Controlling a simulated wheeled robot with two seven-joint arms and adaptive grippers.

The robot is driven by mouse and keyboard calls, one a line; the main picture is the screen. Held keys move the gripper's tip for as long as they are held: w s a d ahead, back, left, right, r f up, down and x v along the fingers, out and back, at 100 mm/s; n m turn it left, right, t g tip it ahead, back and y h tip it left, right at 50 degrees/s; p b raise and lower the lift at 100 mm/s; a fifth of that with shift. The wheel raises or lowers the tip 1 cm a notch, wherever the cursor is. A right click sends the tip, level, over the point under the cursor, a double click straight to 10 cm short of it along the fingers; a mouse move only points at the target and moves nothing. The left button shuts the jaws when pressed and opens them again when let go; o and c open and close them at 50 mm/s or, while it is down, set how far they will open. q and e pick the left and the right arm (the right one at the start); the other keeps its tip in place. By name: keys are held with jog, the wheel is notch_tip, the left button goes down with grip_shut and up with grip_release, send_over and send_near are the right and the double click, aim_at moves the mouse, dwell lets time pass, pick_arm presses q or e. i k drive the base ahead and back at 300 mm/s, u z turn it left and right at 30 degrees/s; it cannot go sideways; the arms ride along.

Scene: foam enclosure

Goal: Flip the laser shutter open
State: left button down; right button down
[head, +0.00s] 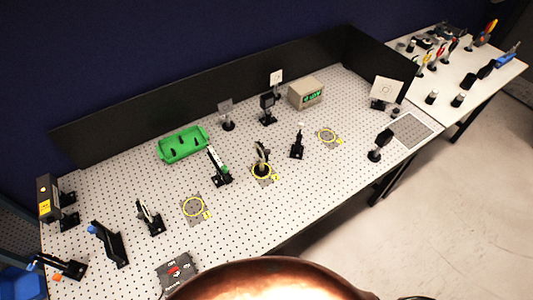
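A perforated white optical table (335,165) runs from lower left to upper right in the head view. A dark box with a yellow label (45,198), which looks like the laser, stands at its left end. A grey plate with a red mark (178,270) lies near the front edge. Neither of my grippers is in view.
A black wall (230,98) closes the back. A green tray (182,144), a box with a green display (306,93) and yellow ring marks (194,208) are on the table. A side table (480,85) with tools stands at upper right. The bottom middle is covered.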

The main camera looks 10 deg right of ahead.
aim_at(99, 232)
jog(key=u, duration=1.65)
